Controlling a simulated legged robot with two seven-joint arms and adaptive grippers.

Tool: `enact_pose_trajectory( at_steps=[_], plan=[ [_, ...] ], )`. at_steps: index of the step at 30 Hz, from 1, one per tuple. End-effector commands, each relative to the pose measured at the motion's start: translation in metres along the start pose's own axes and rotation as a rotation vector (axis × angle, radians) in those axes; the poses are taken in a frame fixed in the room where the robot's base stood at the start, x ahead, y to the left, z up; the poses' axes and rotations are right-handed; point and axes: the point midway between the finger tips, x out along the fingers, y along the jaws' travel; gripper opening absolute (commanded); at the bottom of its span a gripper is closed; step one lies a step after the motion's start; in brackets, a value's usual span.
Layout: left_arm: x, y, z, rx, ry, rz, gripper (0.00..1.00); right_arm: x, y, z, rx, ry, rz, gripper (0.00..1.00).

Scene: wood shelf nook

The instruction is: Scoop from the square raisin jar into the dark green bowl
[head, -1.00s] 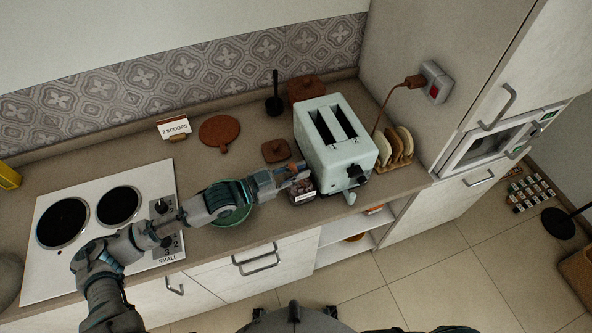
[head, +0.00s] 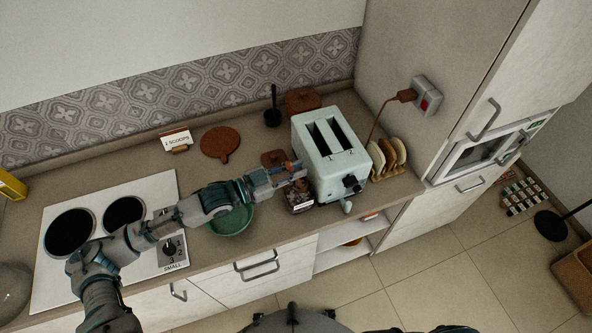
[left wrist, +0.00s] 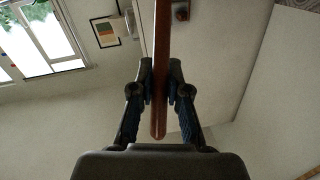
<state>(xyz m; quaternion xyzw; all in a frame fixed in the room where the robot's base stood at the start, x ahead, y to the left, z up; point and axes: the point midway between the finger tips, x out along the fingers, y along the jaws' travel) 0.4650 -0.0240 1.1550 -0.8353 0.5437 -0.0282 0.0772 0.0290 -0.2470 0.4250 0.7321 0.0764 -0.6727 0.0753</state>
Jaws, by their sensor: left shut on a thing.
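My left gripper (head: 291,172) is over the jar beside the toaster. In the left wrist view the gripper (left wrist: 160,95) is shut on a long brown handle (left wrist: 160,50), apparently the scoop's. The scoop's far end cannot be made out. The square raisin jar (head: 299,197), dark inside with a pale label, stands at the counter's front, just below the gripper and partly hidden by it. The dark green bowl (head: 232,221) stands to the left of the jar, partly covered by my left forearm. My right gripper is out of view.
The pale toaster (head: 332,153) stands close right of the jar. A toast rack (head: 388,158) is beyond it. A card (head: 176,140) reading "2 SCOOPS" stands at the back. A brown round board (head: 220,143) and a hob (head: 95,225) are farther left.

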Motion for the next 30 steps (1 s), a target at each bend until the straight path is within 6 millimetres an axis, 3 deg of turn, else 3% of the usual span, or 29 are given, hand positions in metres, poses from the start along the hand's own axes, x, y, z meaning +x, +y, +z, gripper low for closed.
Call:
enact_pose_trajectory(
  at_steps=[19,30],
  plan=[
    [0.003,-0.007,-0.053,0.004,-0.003,0.000,0.00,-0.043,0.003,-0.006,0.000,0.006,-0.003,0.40],
    [-0.003,-0.010,-0.056,0.001,0.001,-0.001,0.00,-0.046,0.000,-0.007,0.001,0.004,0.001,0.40]
  ],
)
